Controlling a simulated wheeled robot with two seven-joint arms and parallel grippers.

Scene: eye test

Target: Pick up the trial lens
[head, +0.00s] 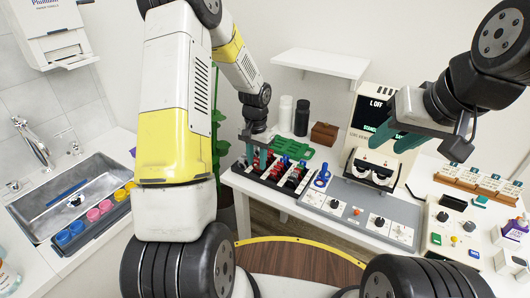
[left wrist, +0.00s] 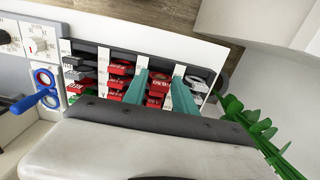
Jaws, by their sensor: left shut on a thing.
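The lens case (head: 244,178) is a dark tray with rows of red, black and white trial lenses, on the left of the white table. My left gripper (head: 259,158) reaches down into it from above. In the left wrist view its two teal fingers close on a red-tabbed trial lens (left wrist: 158,88) among several others in the case; the fingers partly hide it. I cannot tell whether it is clear of its slot. My right gripper (head: 394,138) is open and empty, in the air before the lit chart screen (head: 371,112).
A blue-ringed handle (head: 321,179) stands beside the case. Green trays, white and black bottles and a brown box stand behind. A sink (head: 35,208) is at left; a green plant is near the case.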

